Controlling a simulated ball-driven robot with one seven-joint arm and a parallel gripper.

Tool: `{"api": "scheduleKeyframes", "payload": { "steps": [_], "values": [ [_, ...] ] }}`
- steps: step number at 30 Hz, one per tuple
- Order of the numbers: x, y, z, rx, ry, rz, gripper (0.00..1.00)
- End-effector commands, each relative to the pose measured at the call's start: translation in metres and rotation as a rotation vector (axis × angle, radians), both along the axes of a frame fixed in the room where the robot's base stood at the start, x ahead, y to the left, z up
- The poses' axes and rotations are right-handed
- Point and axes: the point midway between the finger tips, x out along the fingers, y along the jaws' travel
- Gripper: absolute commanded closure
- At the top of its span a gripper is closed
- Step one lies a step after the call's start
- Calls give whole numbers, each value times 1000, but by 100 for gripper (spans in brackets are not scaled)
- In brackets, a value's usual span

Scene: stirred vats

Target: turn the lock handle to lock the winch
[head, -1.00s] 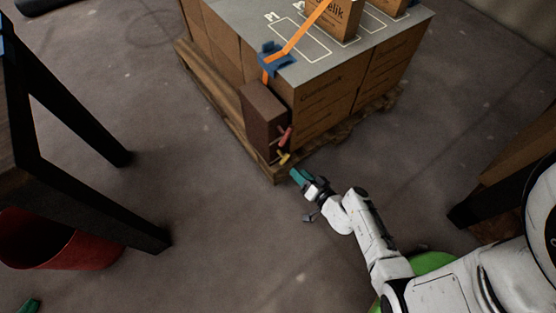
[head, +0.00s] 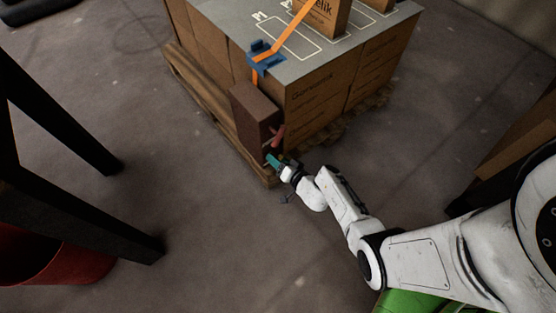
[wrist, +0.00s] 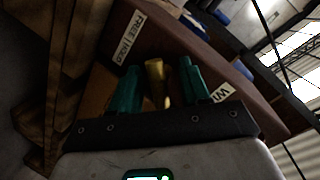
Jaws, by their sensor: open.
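The winch box (head: 252,112) is a brown block on the near corner of the carton stack, and it also shows in the wrist view (wrist: 190,48). A red handle (head: 278,134) sticks out of its side. A yellow handle (wrist: 156,82), seemingly the lock handle, stands between my two teal fingers in the wrist view. It is mostly hidden behind my gripper in the head view. My gripper (head: 273,162) is open, with one finger on each side of the yellow handle. I cannot tell whether either finger touches it.
A white label (wrist: 131,38) reading FREE HOLD and a partly hidden label (wrist: 222,92) are on the box. An orange strap (head: 296,34) runs over the grey top from a blue corner piece (head: 264,58). The wooden pallet (head: 225,125) lies below.

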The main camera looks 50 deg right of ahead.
Motion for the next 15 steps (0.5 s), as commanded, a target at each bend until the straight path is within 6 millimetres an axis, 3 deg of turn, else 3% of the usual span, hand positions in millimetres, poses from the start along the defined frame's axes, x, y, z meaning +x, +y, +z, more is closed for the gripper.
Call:
{"api": "scheduleKeyframes", "payload": {
  "steps": [15],
  "values": [
    [0,0,0,0,-1,1,100]
  ]
}}
